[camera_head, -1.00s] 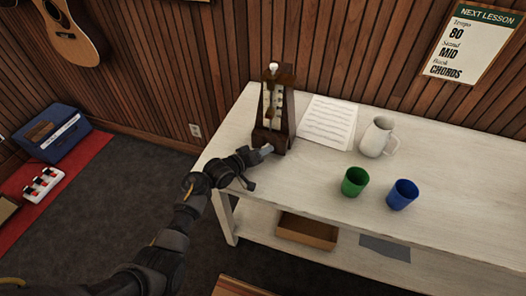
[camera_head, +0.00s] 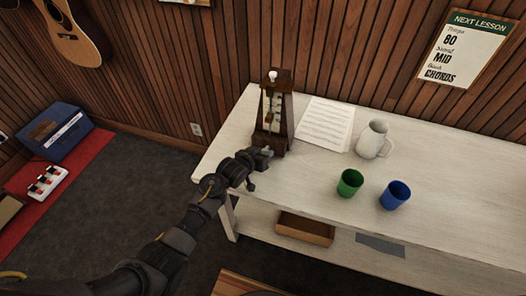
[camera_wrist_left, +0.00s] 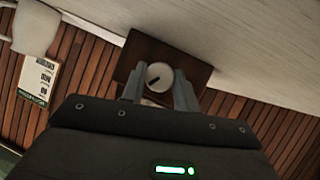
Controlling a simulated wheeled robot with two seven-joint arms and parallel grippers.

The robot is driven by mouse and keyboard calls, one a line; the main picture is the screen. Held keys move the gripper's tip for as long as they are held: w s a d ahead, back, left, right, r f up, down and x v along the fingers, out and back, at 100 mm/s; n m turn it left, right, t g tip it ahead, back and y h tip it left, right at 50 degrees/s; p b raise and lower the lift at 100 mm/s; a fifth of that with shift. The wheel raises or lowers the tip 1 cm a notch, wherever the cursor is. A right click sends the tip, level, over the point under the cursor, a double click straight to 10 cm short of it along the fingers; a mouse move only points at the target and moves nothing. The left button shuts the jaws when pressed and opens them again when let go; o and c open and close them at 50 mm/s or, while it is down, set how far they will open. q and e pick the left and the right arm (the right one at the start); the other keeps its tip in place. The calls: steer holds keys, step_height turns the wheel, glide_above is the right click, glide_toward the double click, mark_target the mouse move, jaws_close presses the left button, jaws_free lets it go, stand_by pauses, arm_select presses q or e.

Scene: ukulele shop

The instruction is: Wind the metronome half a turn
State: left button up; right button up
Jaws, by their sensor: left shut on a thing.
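The metronome (camera_head: 286,130) is a dark brown wooden tapered case with a pale front scale and a white knob on top. It stands upright at the left end of the white table. My left gripper (camera_head: 265,152) is at the low front side of the case. In the left wrist view, its two fingers (camera_wrist_left: 160,82) are on either side of a round pale winding knob (camera_wrist_left: 159,74) with a dark mark, against the brown case (camera_wrist_left: 150,48). The gripper is shut on this knob. In the head view the gripper hides the knob. My right gripper does not show.
Sheet music (camera_head: 326,124) lies right of the metronome. A white pitcher (camera_head: 372,139), green cup (camera_head: 350,183) and blue cup (camera_head: 395,194) stand farther right. A wooden tray (camera_head: 305,229) is on the lower shelf of the table (camera_head: 450,210). The right tabletop is clear.

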arm_select(q)
steer(key=shift+d+m, duration=0.1)
steer(key=shift+m, duration=0.2)
stand_by(0.4)
steer(key=o, duration=1)
steer(key=shift+y, duration=0.3)
steer(key=shift+c, duration=0.2)
steer(key=shift+s, duration=0.1)
steer(key=v, duration=1)
steer(key=shift+s+a+r, duration=0.2)
steer(key=shift+s, duration=0.05)
steer(key=shift+f, duration=0.1)
